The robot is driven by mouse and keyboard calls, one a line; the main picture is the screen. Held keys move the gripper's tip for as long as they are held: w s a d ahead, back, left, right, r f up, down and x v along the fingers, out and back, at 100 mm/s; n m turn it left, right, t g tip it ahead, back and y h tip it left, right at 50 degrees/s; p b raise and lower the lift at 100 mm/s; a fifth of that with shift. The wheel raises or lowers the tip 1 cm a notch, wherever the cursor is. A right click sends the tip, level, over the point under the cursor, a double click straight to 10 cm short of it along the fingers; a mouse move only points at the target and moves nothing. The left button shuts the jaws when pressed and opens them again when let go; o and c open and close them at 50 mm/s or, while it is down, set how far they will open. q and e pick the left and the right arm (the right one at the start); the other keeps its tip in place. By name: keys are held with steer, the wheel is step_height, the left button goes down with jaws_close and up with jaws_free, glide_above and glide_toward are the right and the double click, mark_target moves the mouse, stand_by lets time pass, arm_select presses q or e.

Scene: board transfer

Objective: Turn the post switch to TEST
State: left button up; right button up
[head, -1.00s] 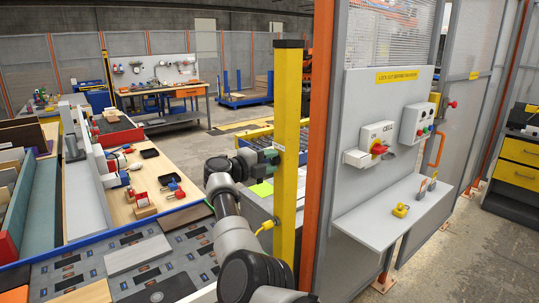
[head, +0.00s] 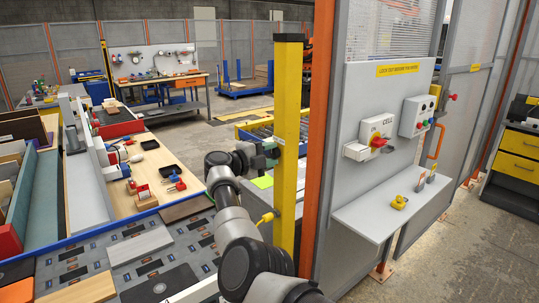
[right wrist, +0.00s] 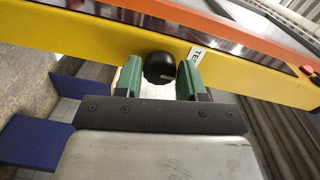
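The post is a tall yellow upright (head: 287,110); it crosses the right wrist view (right wrist: 85,45) as a yellow band. A round black knob (right wrist: 160,68), the switch, sits on it. A white label (right wrist: 198,56) beside the knob reads "TE", the rest hidden by a finger. My right gripper (head: 271,151) is at the post. In the right wrist view its two green fingertips (right wrist: 160,75) stand on either side of the knob, very close to it. I cannot tell whether they press on it. My left gripper is not in view.
An orange frame (head: 318,140) and a grey panel with a red switch (head: 378,142) stand right of the post. A shelf below holds a yellow padlock-like object (head: 399,202). A workbench with parts (head: 150,200) lies to the left. Blue pieces (right wrist: 35,140) show beside the gripper.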

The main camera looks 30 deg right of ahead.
steer(key=o, duration=0.3)
steer(key=shift+o, duration=0.2)
steer(key=a+b, duration=0.3)
steer(key=a, duration=0.7)
steer(key=shift+s+a+r, duration=0.15)
steer(key=shift+s+a, duration=0.2)
steer(key=shift+a, duration=0.05)
